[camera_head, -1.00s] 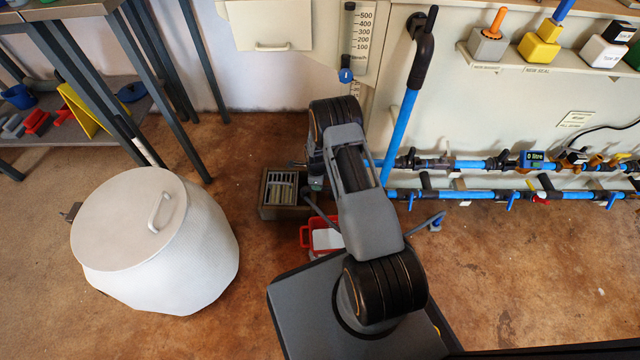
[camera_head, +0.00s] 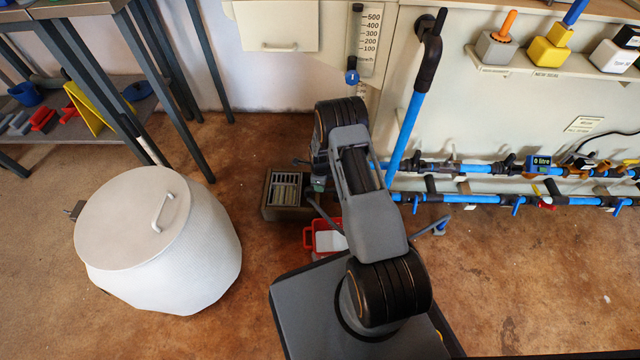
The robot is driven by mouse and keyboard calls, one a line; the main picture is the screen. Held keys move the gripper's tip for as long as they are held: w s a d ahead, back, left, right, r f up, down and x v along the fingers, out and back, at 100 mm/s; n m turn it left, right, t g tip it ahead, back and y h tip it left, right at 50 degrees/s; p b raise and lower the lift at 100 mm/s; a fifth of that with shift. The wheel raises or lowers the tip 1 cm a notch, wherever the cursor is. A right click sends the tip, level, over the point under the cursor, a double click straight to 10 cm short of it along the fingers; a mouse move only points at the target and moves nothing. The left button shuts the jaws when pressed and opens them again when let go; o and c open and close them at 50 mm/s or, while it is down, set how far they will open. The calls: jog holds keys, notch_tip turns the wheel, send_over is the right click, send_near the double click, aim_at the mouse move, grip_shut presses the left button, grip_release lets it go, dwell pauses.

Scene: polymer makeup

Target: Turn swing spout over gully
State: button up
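The gully (camera_head: 272,212) is a dark box in the floor with a pale slatted grate, left of my arm. My arm reaches away from my base towards the wall pipes and covers the area right of the gully. A small dark part (camera_head: 300,162) juts out left of my arm just beyond the gully; I cannot tell whether it belongs to my gripper or to the swing spout. My gripper's fingers are hidden behind my own arm, so its opening and any contact do not show. I cannot clearly make out the swing spout.
A white lidded drum (camera_head: 165,245) stands left of the gully. A red container (camera_head: 310,238) sits partly under my arm. A sloping blue pipe (camera_head: 404,138) and low blue pipework (camera_head: 470,198) with valves line the wall on the right.

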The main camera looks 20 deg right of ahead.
jog(key=shift+o, duration=0.4)
jog(key=shift+s, duration=0.1)
jog(key=shift+r, duration=0.1)
notch_tip(320, 180, up, 14)
jog(key=p, duration=0.5)
jog(key=shift+f, duration=0.2)
